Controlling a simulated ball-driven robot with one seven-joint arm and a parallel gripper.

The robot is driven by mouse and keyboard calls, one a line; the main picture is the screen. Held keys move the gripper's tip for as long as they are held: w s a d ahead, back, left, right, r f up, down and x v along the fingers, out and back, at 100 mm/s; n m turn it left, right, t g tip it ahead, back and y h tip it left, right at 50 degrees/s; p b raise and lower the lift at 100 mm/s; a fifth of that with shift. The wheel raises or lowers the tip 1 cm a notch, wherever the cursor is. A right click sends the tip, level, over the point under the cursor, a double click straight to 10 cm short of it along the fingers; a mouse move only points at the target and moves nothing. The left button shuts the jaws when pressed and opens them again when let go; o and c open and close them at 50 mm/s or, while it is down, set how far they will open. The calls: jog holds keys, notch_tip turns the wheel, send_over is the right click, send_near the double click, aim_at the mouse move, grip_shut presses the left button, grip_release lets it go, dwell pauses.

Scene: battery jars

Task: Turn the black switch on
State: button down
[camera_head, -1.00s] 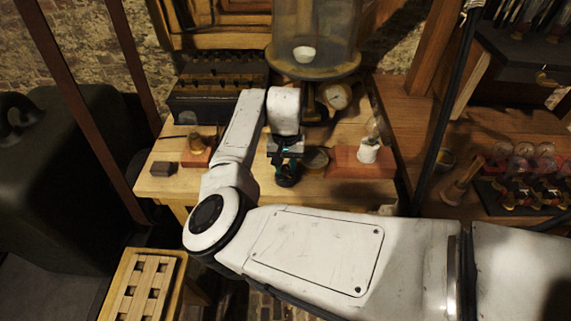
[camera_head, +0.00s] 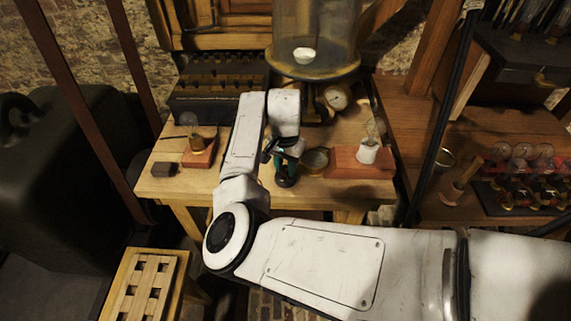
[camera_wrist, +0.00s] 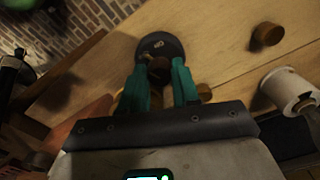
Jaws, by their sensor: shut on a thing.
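The black switch (camera_head: 286,182) has a round dark base and stands near the front edge of the wooden workbench. In the wrist view its black disc (camera_wrist: 161,44) shows a small metal contact on top. My gripper (camera_wrist: 160,72) has teal fingers on both sides of a dark brown knob (camera_wrist: 159,69) at the near side of the disc, shut on it. In the head view my gripper (camera_head: 279,158) is directly above the switch, partly hidden by my wrist. The lever's exact position is hard to tell.
A round brass-rimmed dish (camera_head: 315,161) is close right of the switch. A reddish wooden base with a white spool-like piece (camera_head: 367,151) stands farther right. A small block (camera_head: 164,169) and a wooden-based device (camera_head: 199,152) are left. A glass bell jar (camera_head: 315,40) stands behind.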

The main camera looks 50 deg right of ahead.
aim_at(286, 168)
jog(key=m, duration=0.6)
jog(key=shift+m, duration=0.3)
jog(key=m, duration=0.6)
jog(key=shift+m+b, duration=0.3)
jog(key=c, duration=0.8)
grip_release()
jog(key=shift+r, duration=0.15)
notch_tip(286, 168, up, 10)
jog(key=shift+r+b, duration=0.25)
jog(key=shift+b, duration=0.2)
jog(key=shift+d, duration=0.1)
